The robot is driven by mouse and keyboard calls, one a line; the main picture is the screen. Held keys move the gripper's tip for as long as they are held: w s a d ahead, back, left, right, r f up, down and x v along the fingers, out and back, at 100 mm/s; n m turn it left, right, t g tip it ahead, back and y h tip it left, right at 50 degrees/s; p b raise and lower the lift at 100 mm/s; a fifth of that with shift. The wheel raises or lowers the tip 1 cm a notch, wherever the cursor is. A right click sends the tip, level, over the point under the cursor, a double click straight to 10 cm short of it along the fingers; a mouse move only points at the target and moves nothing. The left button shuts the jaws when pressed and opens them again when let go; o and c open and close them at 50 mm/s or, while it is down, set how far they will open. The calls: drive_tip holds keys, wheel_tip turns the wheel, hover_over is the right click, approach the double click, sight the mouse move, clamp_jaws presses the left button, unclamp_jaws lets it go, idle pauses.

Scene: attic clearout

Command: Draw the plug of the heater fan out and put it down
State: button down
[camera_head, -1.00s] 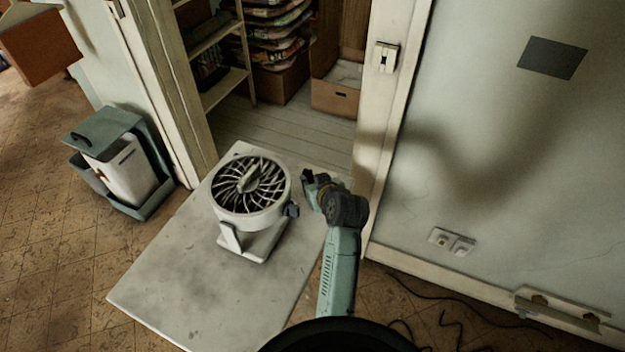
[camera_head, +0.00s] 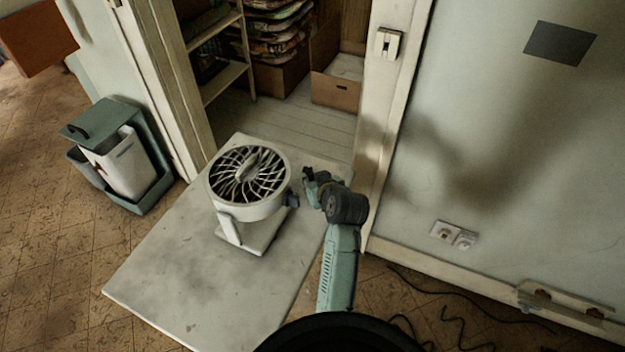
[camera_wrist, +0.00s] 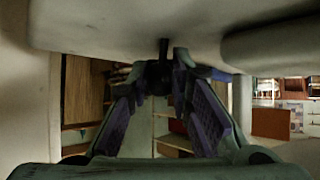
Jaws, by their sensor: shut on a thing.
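The heater fan (camera_head: 248,182), pale with a round dark-slatted grille, stands on a grey board in the head view. My gripper (camera_head: 310,182) is just right of it, close to the dark knob on the fan's side. In the wrist view my gripper (camera_wrist: 160,85) has its two fingers closed on a small dark thing (camera_wrist: 160,72) with a thin dark stem going up from it. It looks like the plug, but most of it is hidden by the fingers. The double wall socket (camera_head: 454,235) on the right wall shows no plug in it.
The grey board (camera_head: 185,285) has free room in front of the fan. Black cords (camera_head: 440,310) lie on the floor at the right. A bin (camera_head: 120,160) stands left. Behind is a doorway with shelves and a cardboard box (camera_head: 336,90).

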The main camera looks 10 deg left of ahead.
drive_tip(key=shift+f, duration=0.25)
idle(0.4)
drive_tip(key=c, duration=1.4)
unclamp_jaws()
drive_tip(key=shift+o, duration=0.2)
drive_tip(key=shift+s, duration=0.1)
drive_tip(key=v, duration=1.2)
